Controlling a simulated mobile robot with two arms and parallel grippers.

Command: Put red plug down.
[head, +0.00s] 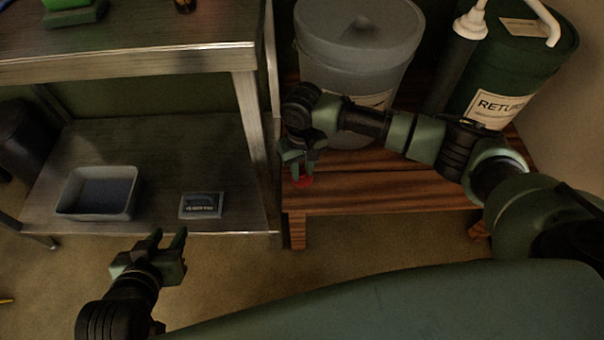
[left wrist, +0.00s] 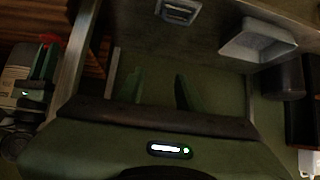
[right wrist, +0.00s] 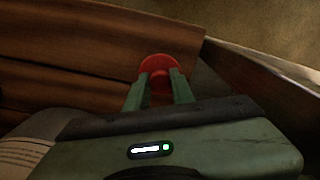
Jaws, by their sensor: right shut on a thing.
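The red plug (head: 303,181) is at the tips of my right gripper (head: 301,172), low over the front left part of the wooden bench (head: 370,190). In the right wrist view the round red plug (right wrist: 158,68) sits between the two green fingers, which are shut on it. I cannot tell whether the plug touches the wood. My left gripper (head: 168,246) is open and empty, in front of the metal shelf. In the left wrist view its fingers (left wrist: 157,92) stand apart with nothing between them.
A grey lidded bucket (head: 350,45) and a dark green bucket labelled RETURN (head: 515,70) stand on the bench. The metal lower shelf (head: 160,140) holds a grey tray (head: 72,208) and a small labelled box (head: 201,205). Bench wood right of the plug is clear.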

